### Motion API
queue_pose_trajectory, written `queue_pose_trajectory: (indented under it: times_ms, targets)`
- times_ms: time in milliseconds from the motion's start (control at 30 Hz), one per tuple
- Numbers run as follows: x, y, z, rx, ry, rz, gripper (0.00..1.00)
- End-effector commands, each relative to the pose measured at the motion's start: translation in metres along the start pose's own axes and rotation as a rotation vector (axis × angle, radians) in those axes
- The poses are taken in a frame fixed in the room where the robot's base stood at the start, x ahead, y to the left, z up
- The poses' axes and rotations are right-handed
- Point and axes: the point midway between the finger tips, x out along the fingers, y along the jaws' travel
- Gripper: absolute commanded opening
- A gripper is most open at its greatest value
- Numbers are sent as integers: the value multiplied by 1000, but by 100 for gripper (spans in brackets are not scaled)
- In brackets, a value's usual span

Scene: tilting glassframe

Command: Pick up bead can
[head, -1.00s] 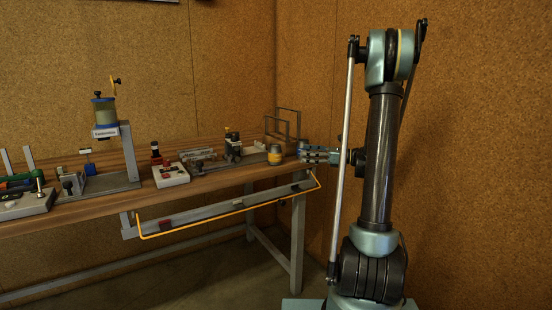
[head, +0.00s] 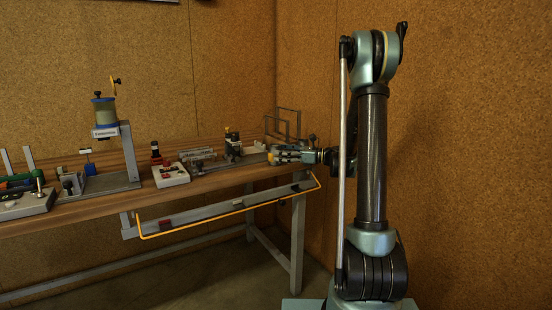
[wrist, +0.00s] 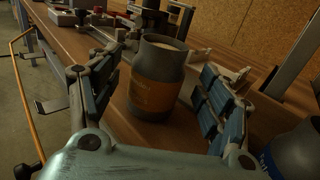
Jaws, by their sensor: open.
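The bead can looks like a small dark grey cylinder with an orange band (wrist: 155,88), standing upright on the wooden bench in the wrist view. In the head view only a bit of the can (head: 272,157) shows at the right end of the bench, mostly covered by my gripper. My gripper (wrist: 150,105) is open, with one finger on each side of the can. The fingers appear apart from it, and a gap shows on the right side. My gripper also shows in the head view (head: 282,155), reaching in from the right at about bench-top height.
A grey rounded object (wrist: 295,153) stands near my right finger. A yellow rail (head: 230,212) runs along the bench's front edge. A wire frame (head: 287,122) stands at the back right. A white block with red parts (head: 171,174) and other fixtures lie further left.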

Motion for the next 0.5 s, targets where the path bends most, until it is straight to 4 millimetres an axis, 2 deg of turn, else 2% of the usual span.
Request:
queue_pose_trajectory:
  times_ms: [100, 200, 433, 467, 500]
  targets:
    - [18, 0, -1, 0, 0, 3, 72]
    - [26, 0, -1, 0, 0, 1, 72]
    - [28, 0, -1, 0, 0, 0, 72]
    - [28, 0, -1, 0, 0, 0, 67]
    - [28, 0, -1, 0, 0, 0, 58]
